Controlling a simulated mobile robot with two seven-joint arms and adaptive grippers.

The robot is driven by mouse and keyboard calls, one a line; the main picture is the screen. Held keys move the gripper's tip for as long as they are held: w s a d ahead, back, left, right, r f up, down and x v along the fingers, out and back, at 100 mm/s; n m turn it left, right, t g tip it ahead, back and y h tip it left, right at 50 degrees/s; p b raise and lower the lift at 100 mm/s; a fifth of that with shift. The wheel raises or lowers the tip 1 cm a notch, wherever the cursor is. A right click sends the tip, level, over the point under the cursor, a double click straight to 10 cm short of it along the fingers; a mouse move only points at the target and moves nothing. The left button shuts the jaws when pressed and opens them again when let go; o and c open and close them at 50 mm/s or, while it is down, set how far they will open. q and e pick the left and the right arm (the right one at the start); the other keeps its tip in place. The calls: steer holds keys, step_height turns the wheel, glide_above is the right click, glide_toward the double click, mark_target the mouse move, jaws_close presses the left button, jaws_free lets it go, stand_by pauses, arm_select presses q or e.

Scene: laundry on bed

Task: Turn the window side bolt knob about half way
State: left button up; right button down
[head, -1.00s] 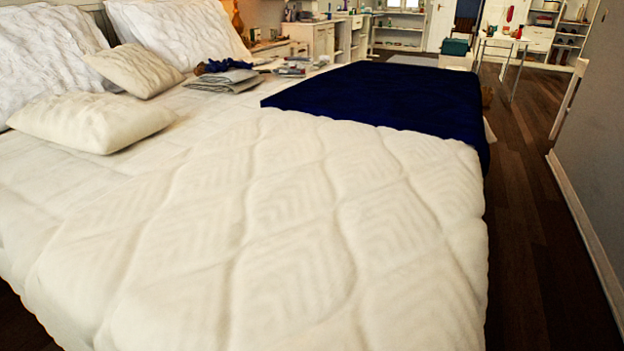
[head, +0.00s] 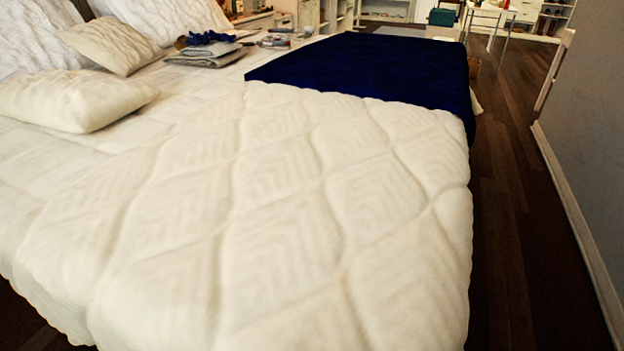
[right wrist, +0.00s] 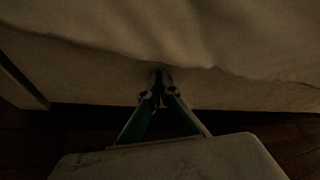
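No window and no side bolt knob show in either view. My right gripper (right wrist: 161,80) shows in the dark right wrist view, with its two fingertips together and nothing visible between them. It is in front of the pale side of the bed, below the hanging edge of the cover; whether it touches the fabric I cannot tell. My left gripper is in neither view.
A large bed (head: 270,220) with a white quilt fills the head view. A dark blue blanket (head: 370,75), pillows (head: 75,100) and folded grey cloth (head: 205,54) lie on it. A strip of wooden floor (head: 510,220) is free between bed and grey wall (head: 590,140).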

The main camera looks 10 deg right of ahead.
steer(key=shift+w+r, duration=0.25)
steer(key=shift+w, duration=0.1)
steer(key=s+d, duration=0.3)
steer(key=d, duration=0.2)
steer(key=shift+s+r, duration=0.2)
steer(key=shift+s, duration=0.15)
stand_by(0.5)
steer(key=shift+s, duration=0.1)
steer(key=w+a, duration=0.2)
steer(key=a, duration=0.3)
steer(key=shift+w+a+f, duration=0.25)
steer(key=shift+a+f, duration=0.05)
stand_by(0.5)
steer(key=shift+w+d+f, duration=0.15)
steer(key=shift+w+f, duration=0.05)
steer(key=shift+f, duration=0.1)
stand_by(0.8)
